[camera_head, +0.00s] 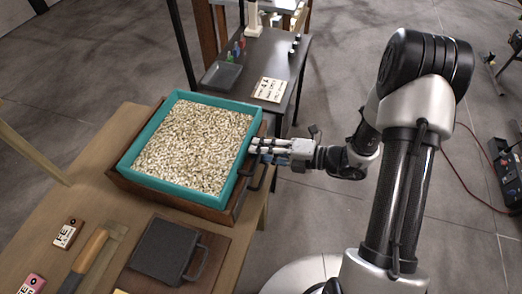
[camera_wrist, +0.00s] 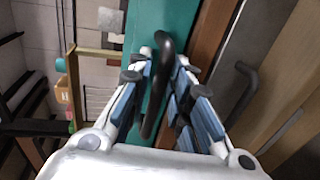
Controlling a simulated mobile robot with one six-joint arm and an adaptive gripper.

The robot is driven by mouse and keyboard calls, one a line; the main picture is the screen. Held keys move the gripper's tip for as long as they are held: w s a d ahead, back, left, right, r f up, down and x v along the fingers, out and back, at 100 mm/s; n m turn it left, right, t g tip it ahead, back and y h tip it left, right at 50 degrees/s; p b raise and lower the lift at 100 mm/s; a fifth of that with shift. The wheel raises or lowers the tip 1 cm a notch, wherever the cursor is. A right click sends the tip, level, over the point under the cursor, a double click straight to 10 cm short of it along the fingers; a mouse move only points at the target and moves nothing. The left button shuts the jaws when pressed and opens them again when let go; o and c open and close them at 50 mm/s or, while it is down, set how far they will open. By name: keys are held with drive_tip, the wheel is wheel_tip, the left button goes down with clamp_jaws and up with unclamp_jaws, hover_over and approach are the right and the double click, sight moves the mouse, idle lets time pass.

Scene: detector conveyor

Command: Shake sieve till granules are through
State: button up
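The teal sieve (camera_head: 181,192), a rectangular frame full of pale granules (camera_head: 195,142), sits on a brown wooden box (camera_head: 230,207). The granules cover its whole floor, so the mesh and the box's inside are hidden. My gripper (camera_head: 258,146) is at the sieve's right side. In the wrist view, my gripper (camera_wrist: 164,58) has its fingers on either side of a dark curved handle (camera_wrist: 153,112), beside the teal wall (camera_wrist: 134,25). The fingertips are close to the handle; I cannot tell whether they press on it.
The wooden table (camera_head: 125,120) also bears a dark lidded block with a handle (camera_head: 160,250), a wooden-handled scraper (camera_head: 90,251) and labelled blocks (camera_head: 68,233). A dark bench (camera_head: 275,55) behind holds a grey tray (camera_head: 222,75) and a sign card (camera_head: 269,89). Another dark handle (camera_wrist: 240,90) is right of the fingers.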

drive_tip(key=shift+a, duration=0.1)
drive_tip(key=shift+c, duration=0.3)
clamp_jaws()
